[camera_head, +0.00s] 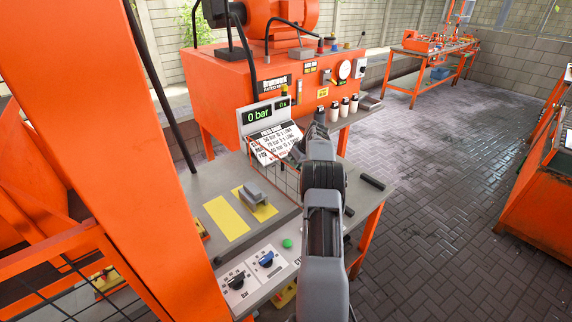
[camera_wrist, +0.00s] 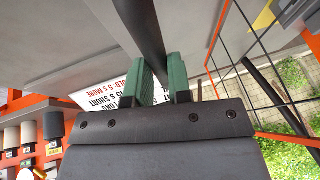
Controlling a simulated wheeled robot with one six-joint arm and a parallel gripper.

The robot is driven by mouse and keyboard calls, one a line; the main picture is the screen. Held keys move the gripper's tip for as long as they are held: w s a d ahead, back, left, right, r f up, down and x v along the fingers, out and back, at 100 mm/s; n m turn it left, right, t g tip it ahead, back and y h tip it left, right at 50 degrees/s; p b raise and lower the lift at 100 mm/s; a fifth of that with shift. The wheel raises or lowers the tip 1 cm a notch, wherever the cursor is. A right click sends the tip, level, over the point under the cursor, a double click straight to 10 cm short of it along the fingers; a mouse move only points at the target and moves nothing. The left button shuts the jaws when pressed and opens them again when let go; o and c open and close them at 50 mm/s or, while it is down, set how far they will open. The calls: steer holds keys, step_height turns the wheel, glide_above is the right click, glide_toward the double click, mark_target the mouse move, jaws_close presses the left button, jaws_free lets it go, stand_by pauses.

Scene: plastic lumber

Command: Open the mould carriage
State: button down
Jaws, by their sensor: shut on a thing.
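My gripper shows in the wrist view (camera_wrist: 162,78), with its two green fingers on either side of a dark bar (camera_wrist: 143,27). It is shut on this bar, which runs up out of the top of the picture. In the head view my arm reaches forward over the grey bench top and hides the gripped part. I cannot tell from these views how the bar joins the mould carriage. A grey block (camera_head: 257,202) sits on a yellow patch on the bench top (camera_head: 195,185), left of my arm.
A wire mesh guard (camera_head: 273,172) with an orange frame stands close left of my arm. Behind are a white instruction sign (camera_head: 283,143) and a display (camera_head: 257,115) reading 0 bar. Knobs and a green button (camera_head: 287,243) are at the front.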

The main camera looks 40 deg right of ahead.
steer(key=d+p, duration=0.3)
steer(key=shift+w+d+r, duration=0.25)
steer(key=shift+d+r, duration=0.05)
steer(key=shift+d, duration=0.05)
steer(key=shift+d+f+p, duration=0.2)
steer(key=shift+d+p, duration=0.15)
steer(key=shift+p, duration=0.2)
steer(key=shift+s+d, duration=0.1)
steer(key=c, duration=1.1)
jaws_free()
steer(key=shift+f, duration=0.1)
steer(key=shift+o, duration=0.2)
steer(key=shift+s, duration=0.1)
steer(key=v, duration=1.4)
steer(key=shift+p, duration=0.3)
